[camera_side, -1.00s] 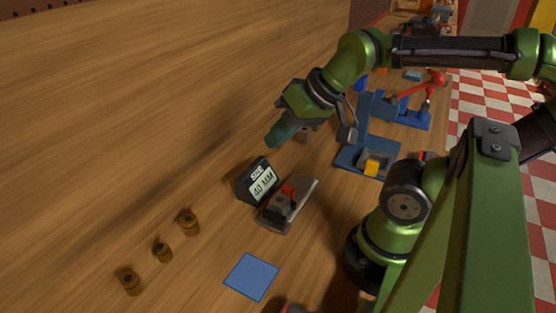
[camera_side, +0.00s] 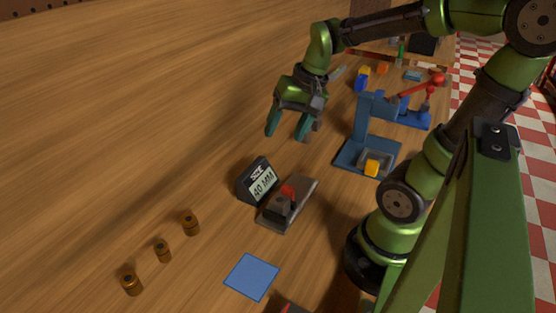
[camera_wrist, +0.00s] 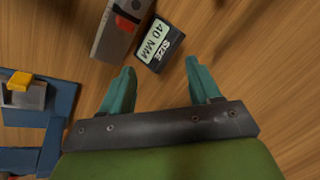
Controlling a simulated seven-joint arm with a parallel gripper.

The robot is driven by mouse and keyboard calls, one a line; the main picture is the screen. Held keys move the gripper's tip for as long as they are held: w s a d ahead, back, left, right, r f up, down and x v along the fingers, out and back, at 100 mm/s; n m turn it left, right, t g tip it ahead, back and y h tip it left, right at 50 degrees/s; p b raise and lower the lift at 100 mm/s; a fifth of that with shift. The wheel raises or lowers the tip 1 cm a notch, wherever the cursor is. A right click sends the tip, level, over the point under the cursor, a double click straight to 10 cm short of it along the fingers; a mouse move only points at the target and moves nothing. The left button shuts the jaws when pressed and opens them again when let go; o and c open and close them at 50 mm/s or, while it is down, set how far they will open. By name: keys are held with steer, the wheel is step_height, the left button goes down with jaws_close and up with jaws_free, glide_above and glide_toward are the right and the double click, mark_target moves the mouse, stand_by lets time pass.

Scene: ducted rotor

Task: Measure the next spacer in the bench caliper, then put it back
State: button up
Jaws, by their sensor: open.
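Three brown spacers stand in a slanting row at the lower left of the side view: a near one (camera_side: 131,283), a middle one (camera_side: 163,250) and a far one (camera_side: 190,222). The bench caliper (camera_side: 287,207) is a grey block with a red part on top. Its dark display (camera_side: 258,182) reads "SIZE 40 MM". No spacer is visible in the caliper. My gripper (camera_side: 288,136) is open and empty, above the table beyond the display. In the wrist view the caliper (camera_wrist: 117,30) and display (camera_wrist: 159,43) lie ahead of my spread fingertips (camera_wrist: 160,75).
A blue square mat (camera_side: 251,277) lies in front of the caliper. A blue press-like stand (camera_side: 352,155) with a yellow block (camera_side: 372,168) stands to the right, with a red-and-blue device (camera_side: 415,105) behind it. The wood at left is clear.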

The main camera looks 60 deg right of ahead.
mark_target(289, 186)
steer(key=d+f+m+g+y, duration=0.2)
steer(key=d+f+m+g, duration=0.1)
steer(key=d+m, duration=0.45)
steer(key=shift+m+g+y, duration=0.4)
steer(key=shift+m+y, duration=0.1)
steer(key=shift+m, duration=0.05)
steer(key=x, duration=1.5)
steer(key=shift+s+a+f, duration=0.1)
steer(key=shift+s+a, duration=0.15)
steer(key=shift+a, duration=0.2)
steer(key=shift+c, duration=0.3)
jaws_close()
